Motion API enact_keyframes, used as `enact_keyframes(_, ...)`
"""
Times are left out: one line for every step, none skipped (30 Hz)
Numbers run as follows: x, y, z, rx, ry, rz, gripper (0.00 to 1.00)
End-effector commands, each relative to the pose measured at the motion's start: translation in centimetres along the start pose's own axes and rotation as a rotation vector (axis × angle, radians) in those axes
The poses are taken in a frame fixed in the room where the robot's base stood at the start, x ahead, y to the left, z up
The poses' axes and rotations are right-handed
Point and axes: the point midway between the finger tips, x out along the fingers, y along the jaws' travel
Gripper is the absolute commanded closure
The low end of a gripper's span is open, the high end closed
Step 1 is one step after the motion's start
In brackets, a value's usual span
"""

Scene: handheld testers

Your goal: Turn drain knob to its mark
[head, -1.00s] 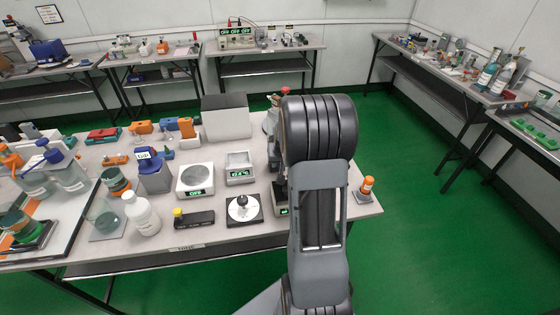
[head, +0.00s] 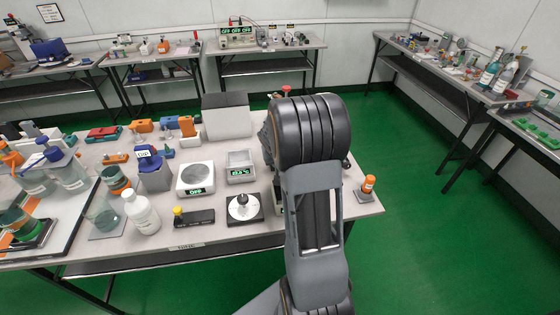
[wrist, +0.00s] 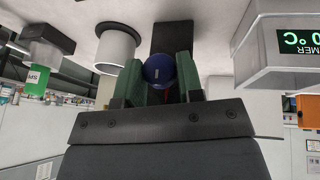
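A round blue knob (wrist: 158,71) with a short pale mark on its face shows in the wrist view, taken to be the drain knob. My gripper (wrist: 160,78) has one green finger on each side of it. The fingers are apart with the knob between them; whether both press on it I cannot tell. Something red shows just under the knob. A dark block (wrist: 172,38) stands behind it. In the head view my arm hides my gripper and the knob. No separate target mark can be made out.
In the wrist view a grey unit with a green display (wrist: 290,55) is close on the right, and a white cylinder (wrist: 116,45) on the left.

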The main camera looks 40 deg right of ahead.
Motion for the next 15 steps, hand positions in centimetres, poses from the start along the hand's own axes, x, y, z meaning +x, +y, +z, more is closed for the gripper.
enact_keyframes(0.06, 0.03, 0.10, 0.000, -0.003, 0.001, 0.61)
enact_keyframes(0.05, 0.03, 0.09, 0.000, -0.003, 0.000, 0.58)
enact_keyframes(0.04, 0.03, 0.07, 0.000, -0.002, 0.000, 0.54)
enact_keyframes(0.04, 0.03, 0.06, 0.000, -0.002, 0.000, 0.51)
enact_keyframes(0.03, 0.03, 0.04, 0.000, -0.001, 0.000, 0.48)
enact_keyframes(0.02, 0.02, 0.03, 0.000, -0.001, 0.000, 0.44)
enact_keyframes(0.01, 0.02, 0.02, 0.000, -0.001, 0.000, 0.42)
enact_keyframes(0.01, 0.02, 0.01, 0.000, 0.000, 0.000, 0.42)
enact_keyframes(0.00, 0.02, 0.00, 0.000, 0.000, 0.000, 0.42)
enact_keyframes(0.00, 0.02, -0.01, 0.000, 0.000, 0.000, 0.42)
enact_keyframes(-0.01, 0.01, -0.02, 0.000, 0.000, -0.001, 0.42)
enact_keyframes(-0.01, 0.01, -0.02, 0.000, 0.001, -0.001, 0.42)
enact_keyframes(-0.02, 0.01, -0.03, 0.000, 0.001, -0.001, 0.42)
enact_keyframes(-0.07, 0.01, -0.04, 0.000, 0.001, -0.001, 0.42)
enact_keyframes(-0.20, 0.01, -0.06, 0.000, 0.002, -0.001, 0.42)
